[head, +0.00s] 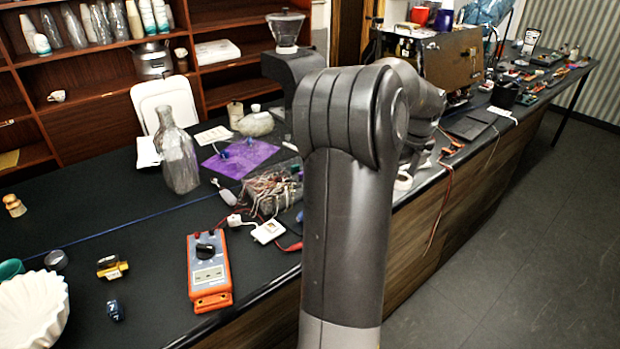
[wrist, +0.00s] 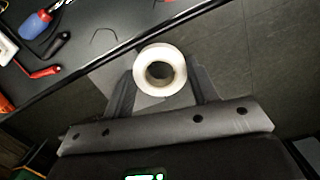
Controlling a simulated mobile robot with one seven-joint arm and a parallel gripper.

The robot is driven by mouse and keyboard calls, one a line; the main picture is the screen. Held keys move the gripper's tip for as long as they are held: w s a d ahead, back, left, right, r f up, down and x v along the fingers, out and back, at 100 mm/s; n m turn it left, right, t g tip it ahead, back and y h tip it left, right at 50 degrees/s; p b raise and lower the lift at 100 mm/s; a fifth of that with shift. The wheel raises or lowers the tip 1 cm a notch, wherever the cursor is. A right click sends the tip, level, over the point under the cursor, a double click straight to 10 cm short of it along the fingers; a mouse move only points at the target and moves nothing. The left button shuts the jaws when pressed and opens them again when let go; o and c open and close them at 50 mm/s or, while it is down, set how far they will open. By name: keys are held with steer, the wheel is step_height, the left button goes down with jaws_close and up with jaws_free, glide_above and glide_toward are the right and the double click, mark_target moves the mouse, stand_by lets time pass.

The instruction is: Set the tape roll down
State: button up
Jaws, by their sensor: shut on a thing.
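The tape roll (wrist: 148,81) is a white ring with a dark hole, seen in the wrist view. My gripper (wrist: 160,80) is shut on it, with one dark finger on each side. The roll overlaps the counter's edge in that view, with grey floor behind it; I cannot tell its height. In the head view my arm hides most of the gripper. A small white rounded thing (head: 403,181) shows just right of my arm at the counter's edge; I cannot tell whether it is the roll.
The dark counter (head: 150,235) holds an orange multimeter (head: 209,272), a glass bottle (head: 176,155), a purple mat (head: 238,158) and a wire bundle (head: 272,190). In the wrist view a blue-and-red tool (wrist: 40,25) and a red probe (wrist: 45,72) lie inside the edge.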

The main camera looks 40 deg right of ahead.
steer(key=w+a+n, duration=0.4)
steer(key=w+a, duration=0.8)
steer(key=w, duration=0.3)
steer(key=w+a+n, duration=0.3)
steer(key=w+a, duration=0.9)
steer(key=w, duration=0.3)
steer(key=n+y, duration=0.1)
steer(key=n, duration=0.5)
glide_above(96, 238)
steer(key=shift+g, duration=0.3)
steer(key=f, duration=0.6)
steer(key=shift+s+d+f, duration=0.15)
steer(key=shift+d+f, duration=0.1)
steer(key=shift+d, duration=0.15)
steer(key=shift+a+f, duration=0.25)
steer(key=shift+f, duration=1.9)
